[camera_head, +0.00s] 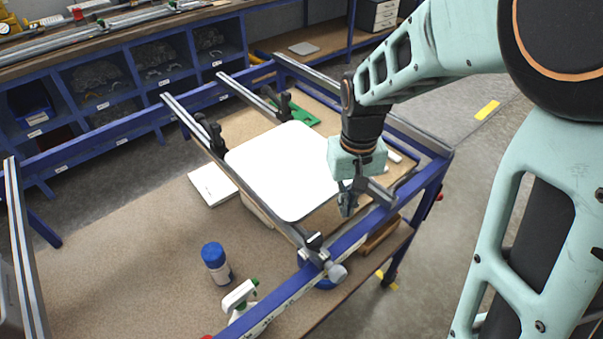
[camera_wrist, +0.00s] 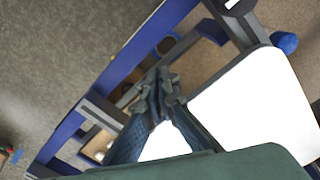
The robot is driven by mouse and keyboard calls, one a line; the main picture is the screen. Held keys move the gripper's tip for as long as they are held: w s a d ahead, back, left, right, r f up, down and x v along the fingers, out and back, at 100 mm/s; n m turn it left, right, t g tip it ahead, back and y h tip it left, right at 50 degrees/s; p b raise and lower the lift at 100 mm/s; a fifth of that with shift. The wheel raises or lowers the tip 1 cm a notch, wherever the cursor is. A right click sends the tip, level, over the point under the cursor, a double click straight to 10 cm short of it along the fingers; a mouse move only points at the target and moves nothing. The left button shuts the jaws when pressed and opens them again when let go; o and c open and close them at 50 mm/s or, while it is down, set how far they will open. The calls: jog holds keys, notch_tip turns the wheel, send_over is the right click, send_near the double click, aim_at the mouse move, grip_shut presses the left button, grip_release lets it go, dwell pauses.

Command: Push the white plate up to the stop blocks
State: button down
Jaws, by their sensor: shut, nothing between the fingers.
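The white plate (camera_head: 285,168) is a flat rounded square lying across the metal rails of a blue frame. It fills much of the right side of the wrist view (camera_wrist: 255,105). Two black blocks, which look like the stop blocks, stand on the rails beyond the plate: one at its far left corner (camera_head: 212,135) and one at its far edge (camera_head: 285,106). A gap to the plate is hard to judge. My gripper (camera_head: 347,205) is shut and empty, pointing down beside the plate's right edge. It also shows in the wrist view (camera_wrist: 157,95). I cannot tell whether it touches the plate.
A black clamp with a grey knob (camera_head: 318,248) sits on the near rail end. A blue-capped bottle (camera_head: 215,262), a spray bottle (camera_head: 240,298) and white papers (camera_head: 212,184) are on the brown board below. A green piece (camera_head: 302,116) lies behind. Blue shelving (camera_head: 125,80) stands at the back.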

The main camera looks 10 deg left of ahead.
jog(key=shift+s+d+r, duration=0.1)
jog(key=shift+s, duration=0.05)
notch_tip(320, 180, up, 8)
jog(key=p, duration=0.6)
dwell(0.4)
